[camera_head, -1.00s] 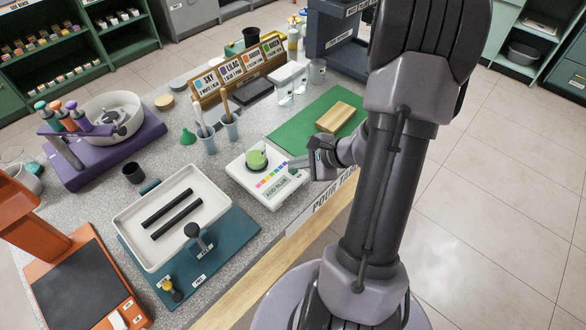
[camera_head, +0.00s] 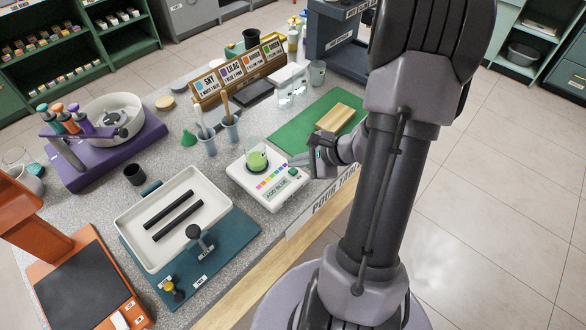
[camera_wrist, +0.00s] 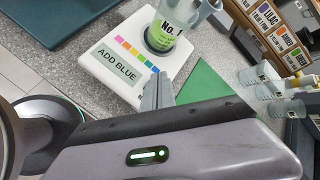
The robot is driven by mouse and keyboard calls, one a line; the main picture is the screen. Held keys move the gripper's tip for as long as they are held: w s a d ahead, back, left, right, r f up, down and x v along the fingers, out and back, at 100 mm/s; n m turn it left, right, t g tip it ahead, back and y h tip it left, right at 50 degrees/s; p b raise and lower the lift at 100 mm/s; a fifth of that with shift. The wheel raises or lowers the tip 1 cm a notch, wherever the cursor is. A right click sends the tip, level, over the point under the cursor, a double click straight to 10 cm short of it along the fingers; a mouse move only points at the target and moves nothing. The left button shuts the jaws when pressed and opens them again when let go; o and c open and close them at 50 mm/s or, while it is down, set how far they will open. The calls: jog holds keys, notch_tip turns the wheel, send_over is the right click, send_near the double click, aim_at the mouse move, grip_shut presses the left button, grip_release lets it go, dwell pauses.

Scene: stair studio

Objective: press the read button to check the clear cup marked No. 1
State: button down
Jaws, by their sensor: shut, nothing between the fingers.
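The clear cup (camera_head: 257,158) holds green liquid and stands upright on the round dark seat of the white reader (camera_head: 240,180). In the wrist view the cup (camera_wrist: 177,22) shows its "No. 1" label. The reader's display (camera_head: 276,190) reads "ADD BLUE", beside a strip of coloured squares. The green button (camera_head: 293,172) is on the reader's right corner in the head view; in the wrist view my fingers seem to hide it. My gripper (camera_head: 296,160) is shut and empty, with its tips close to the button and apparently just off it. Its fingers also show in the wrist view (camera_wrist: 158,85).
A white tray with dark bars (camera_head: 137,218) lies left of the reader. A green mat (camera_head: 290,135) with a wooden block (camera_head: 334,118) lies behind my gripper. Cups with tools (camera_head: 207,143) and a labelled rack (camera_head: 205,98) stand farther back.

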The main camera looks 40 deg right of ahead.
aim_at(296, 172)
notch_tip(296, 172, up, 5)
jog(key=p, duration=0.3)
jog(key=shift+r+p, duration=0.1)
jog(key=shift+p, duration=0.2)
dwell(0.5)
